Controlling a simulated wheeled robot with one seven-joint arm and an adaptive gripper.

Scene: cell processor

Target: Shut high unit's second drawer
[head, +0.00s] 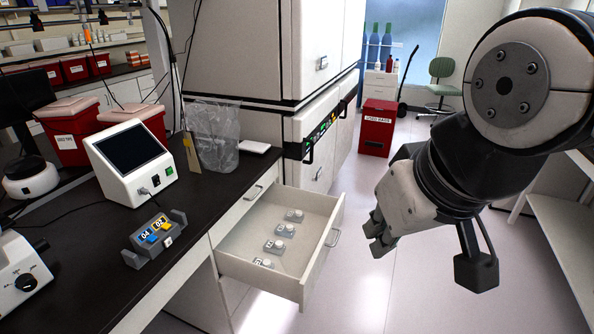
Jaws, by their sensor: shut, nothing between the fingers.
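A white drawer (322,258) is pulled far out from under the black worktop, in the middle of the head view. I cannot tell which drawer of the unit the open one is. My gripper (377,240) is shut and empty, in the air to the right of the drawer's front and apart from it. Its fingertips point down and left.
The black worktop (110,225) carries a white device with a dark screen (130,155), a grey device with yellow and blue parts (158,236) and a clear bin (215,140). A tall white cabinet (262,45) stands behind. A red bin (377,128) stands on the floor. Floor right of the drawer is clear.

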